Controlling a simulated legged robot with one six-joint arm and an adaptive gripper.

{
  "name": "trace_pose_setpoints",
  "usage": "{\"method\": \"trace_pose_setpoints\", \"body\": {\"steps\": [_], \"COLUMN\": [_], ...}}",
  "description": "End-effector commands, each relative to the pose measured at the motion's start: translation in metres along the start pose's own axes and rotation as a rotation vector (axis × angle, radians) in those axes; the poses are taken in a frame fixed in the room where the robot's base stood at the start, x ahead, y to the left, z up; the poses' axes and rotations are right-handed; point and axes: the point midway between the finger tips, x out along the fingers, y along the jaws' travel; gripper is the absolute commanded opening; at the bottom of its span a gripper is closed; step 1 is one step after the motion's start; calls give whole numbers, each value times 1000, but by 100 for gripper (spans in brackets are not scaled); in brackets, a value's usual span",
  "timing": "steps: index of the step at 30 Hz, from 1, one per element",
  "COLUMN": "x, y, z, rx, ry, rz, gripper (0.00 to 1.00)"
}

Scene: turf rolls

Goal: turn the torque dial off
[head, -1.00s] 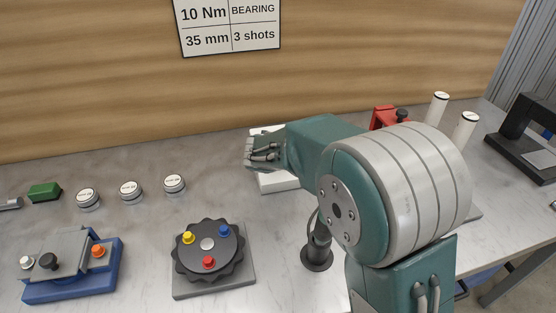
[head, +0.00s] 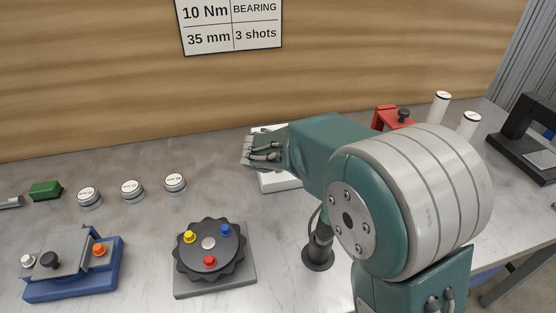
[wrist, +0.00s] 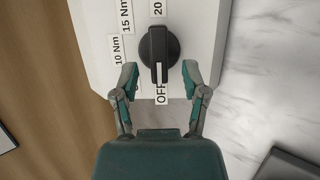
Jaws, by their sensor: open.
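The torque dial (wrist: 154,45) is a round black knob with a raised bar grip. In the wrist view it sits on a white panel (wrist: 96,40) with labels 10 Nm, 15 Nm, a partly cut-off 20, and OFF. The white line on the bar is at the end facing the OFF label (wrist: 161,94). My gripper (wrist: 159,76) is open, its two fingertips apart on either side of the dial's lower part, with nothing held. In the head view my gripper (head: 249,151) is over the white dial box (head: 284,182); the dial itself is hidden there.
A black lobed turntable (head: 208,272) with coloured knobs stands in front. A blue fixture (head: 75,287), several round white-topped pieces (head: 132,190) and a green block (head: 45,190) are left. A red device (head: 388,116) and white cylinders (head: 440,107) stand behind my arm. A sign hangs behind.

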Motion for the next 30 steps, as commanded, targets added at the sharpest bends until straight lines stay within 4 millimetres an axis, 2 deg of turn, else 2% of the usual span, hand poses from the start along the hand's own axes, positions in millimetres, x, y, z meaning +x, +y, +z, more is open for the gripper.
{"method": "trace_pose_setpoints", "body": {"steps": [3,9,15,30], "x": [-27,-68,-94,-99], "y": [1,1,0,0], "z": [-2,-3,-3,-3], "rx": [-1,0,-3,-3], "ry": [3,3,1,0], "rz": [5,3,0,-2], "gripper": [57,57,57,57]}}
